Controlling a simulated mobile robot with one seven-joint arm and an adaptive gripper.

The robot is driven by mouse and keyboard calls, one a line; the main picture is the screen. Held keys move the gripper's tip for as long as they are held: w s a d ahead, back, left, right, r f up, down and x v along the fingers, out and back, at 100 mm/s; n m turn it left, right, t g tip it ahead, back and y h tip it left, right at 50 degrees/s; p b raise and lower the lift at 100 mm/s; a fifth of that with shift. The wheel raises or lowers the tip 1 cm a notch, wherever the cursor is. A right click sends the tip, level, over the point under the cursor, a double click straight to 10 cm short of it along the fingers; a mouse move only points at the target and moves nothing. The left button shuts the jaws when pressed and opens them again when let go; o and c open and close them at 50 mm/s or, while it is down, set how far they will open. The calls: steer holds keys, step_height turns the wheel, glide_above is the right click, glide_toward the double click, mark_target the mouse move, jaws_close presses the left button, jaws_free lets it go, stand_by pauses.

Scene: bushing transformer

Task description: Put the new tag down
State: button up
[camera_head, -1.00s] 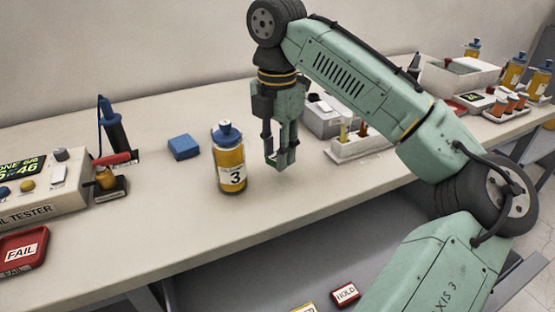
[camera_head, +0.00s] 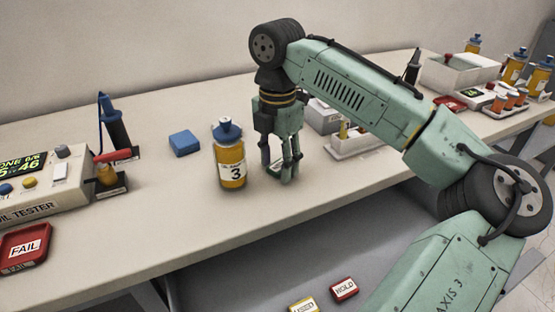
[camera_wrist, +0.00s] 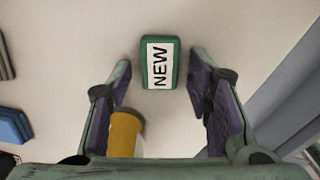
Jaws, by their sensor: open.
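The new tag (camera_wrist: 160,63) is a small green block with a white label reading NEW. In the wrist view it lies on the pale bench top, between and just beyond my open fingers, with a gap on each side. In the head view only a bit of its green shows at my fingertips. My gripper (camera_head: 280,174) points down at the bench, just right of the amber bottle labelled 3 (camera_head: 231,172). My gripper also fills the lower wrist view (camera_wrist: 162,92), open and empty.
A blue block (camera_head: 184,143) lies left of the bottle. The oil tester (camera_head: 45,185) and a red FAIL tray (camera_head: 22,248) are at the left. The bench front is clear. HOLD (camera_head: 344,289) and another tag lie below.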

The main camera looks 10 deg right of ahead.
mark_target(277, 167)
steer(key=shift+r, duration=0.15)
step_height(277, 167, up, 12)
stand_by(0.6)
stand_by(0.5)
